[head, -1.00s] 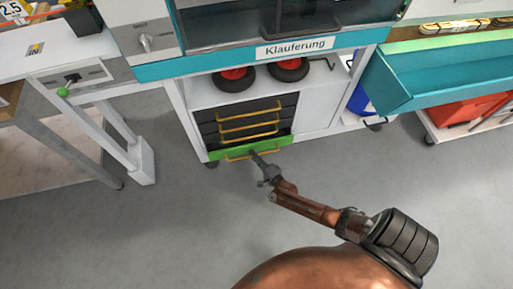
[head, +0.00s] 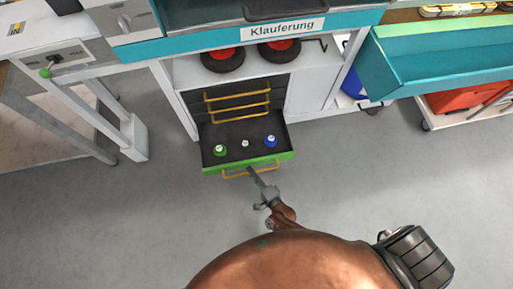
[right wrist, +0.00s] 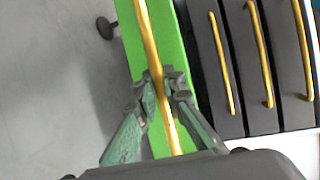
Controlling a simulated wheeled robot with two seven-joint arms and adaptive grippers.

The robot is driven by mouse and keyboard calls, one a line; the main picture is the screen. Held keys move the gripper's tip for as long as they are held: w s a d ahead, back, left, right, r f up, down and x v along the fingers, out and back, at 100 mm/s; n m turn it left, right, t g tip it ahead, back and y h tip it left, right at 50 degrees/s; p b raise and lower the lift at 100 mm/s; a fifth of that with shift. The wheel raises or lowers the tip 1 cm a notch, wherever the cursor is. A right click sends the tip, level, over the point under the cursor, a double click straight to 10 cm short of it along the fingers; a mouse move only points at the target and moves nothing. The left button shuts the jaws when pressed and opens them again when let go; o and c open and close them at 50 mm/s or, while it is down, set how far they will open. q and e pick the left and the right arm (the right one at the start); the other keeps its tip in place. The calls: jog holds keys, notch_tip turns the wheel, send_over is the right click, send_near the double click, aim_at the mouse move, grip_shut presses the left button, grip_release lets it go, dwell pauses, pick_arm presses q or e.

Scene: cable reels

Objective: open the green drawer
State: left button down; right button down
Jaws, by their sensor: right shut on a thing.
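The green drawer (head: 210,166) is the lowest in the cabinet and stands pulled out, its dark inside showing. My right gripper (head: 250,172) is at this handle. In the right wrist view the fingers (right wrist: 165,92) are closed around the yellow handle bar (right wrist: 151,45), in front of the green drawer front (right wrist: 173,50). My left gripper is not in view.
Several dark drawers with yellow handles (head: 238,97) are shut above the green one. Two black wheels with red hubs (head: 279,50) lie on the shelf above. A white table leg (head: 133,135) stands at left. The grey floor in front is clear.

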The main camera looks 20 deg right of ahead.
jog(key=shift+s, duration=0.15)
jog(key=c, duration=2)
grip_release()
jog(key=v, duration=1.2)
jog(key=shift+a+r, duration=0.1)
